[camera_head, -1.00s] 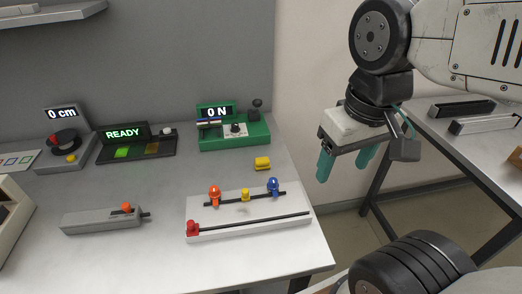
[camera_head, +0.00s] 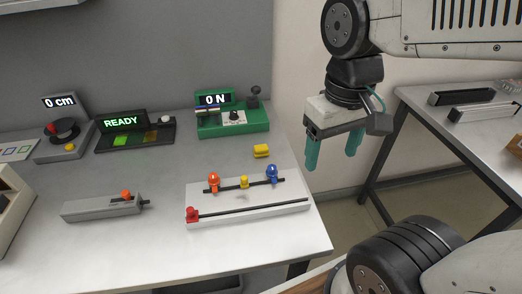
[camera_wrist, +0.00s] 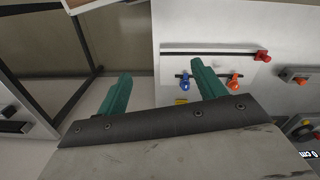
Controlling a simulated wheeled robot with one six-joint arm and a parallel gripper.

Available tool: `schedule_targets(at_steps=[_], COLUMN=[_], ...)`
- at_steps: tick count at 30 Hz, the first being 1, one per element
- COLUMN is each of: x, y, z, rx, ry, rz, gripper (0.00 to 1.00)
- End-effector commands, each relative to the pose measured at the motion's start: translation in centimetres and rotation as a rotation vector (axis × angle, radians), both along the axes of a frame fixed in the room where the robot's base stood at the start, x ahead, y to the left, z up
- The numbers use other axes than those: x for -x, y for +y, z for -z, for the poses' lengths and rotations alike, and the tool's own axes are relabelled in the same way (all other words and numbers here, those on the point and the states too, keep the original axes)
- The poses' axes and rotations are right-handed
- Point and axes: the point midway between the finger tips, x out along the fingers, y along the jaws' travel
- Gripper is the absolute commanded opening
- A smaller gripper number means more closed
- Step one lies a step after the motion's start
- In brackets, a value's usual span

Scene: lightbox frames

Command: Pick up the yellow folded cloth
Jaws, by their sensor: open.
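The yellow folded cloth (camera_head: 261,151) is a small yellow block-like bundle lying on the white table, behind the slider board and in front of the green device. In the wrist view a small yellow piece of it (camera_wrist: 182,101) shows just above the gripper's dark edge, between the two fingers; the rest is hidden. My gripper (camera_head: 333,160) has two teal fingers pointing down, apart and with nothing between them. It hangs to the right of the cloth, past the table's right edge. The fingers also show in the wrist view (camera_wrist: 158,85).
A white slider board (camera_head: 250,203) with red, orange, yellow and blue knobs stands in front of the cloth. The green "0 N" device (camera_head: 232,122) stands behind it. A grey slider box (camera_head: 100,207) is at left. A second table (camera_head: 470,130) stands at right.

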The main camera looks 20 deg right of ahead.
Motion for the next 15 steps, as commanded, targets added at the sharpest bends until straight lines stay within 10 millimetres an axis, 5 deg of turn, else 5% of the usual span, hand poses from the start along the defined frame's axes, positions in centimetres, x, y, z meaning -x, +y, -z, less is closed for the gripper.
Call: schedule_targets(at_steps=[15], x=[-15.2], y=[1.8], z=[7.8], rx=[0.031], ry=[0.087], rz=[0.059], gripper=[0.69])
